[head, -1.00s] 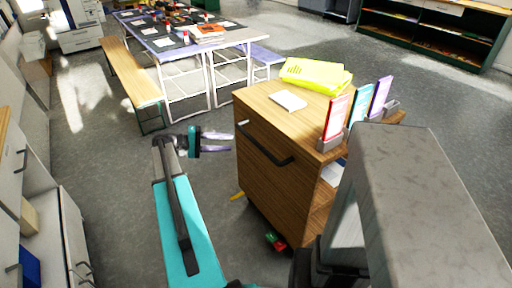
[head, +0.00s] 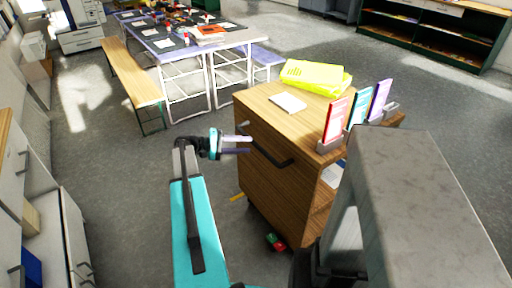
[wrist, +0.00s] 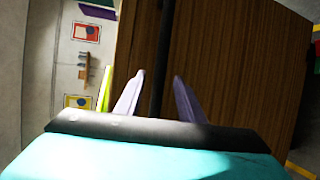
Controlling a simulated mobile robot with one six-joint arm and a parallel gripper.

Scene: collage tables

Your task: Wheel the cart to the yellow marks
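The wooden cart (head: 268,180) stands right of my arm, with a black bar handle (head: 268,147) on its near face. My gripper (head: 250,145) is open, its two pale fingers pointing at that face near the handle's left end. In the wrist view the cart's brown panel (wrist: 225,60) fills the middle. The black handle (wrist: 160,60) runs between the open fingers (wrist: 158,95), without clear contact. A yellow mark (head: 237,197) shows on the floor by the cart's lower left; a yellow strip also shows in the wrist view (wrist: 301,170).
On the cart top are a yellow stack (head: 315,75), a white pad (head: 288,102) and upright coloured cards (head: 357,108). A red and green piece (head: 276,242) is at the cart's foot. A bench (head: 133,80) and collage table (head: 185,47) stand behind. Cabinets (head: 35,200) line the left.

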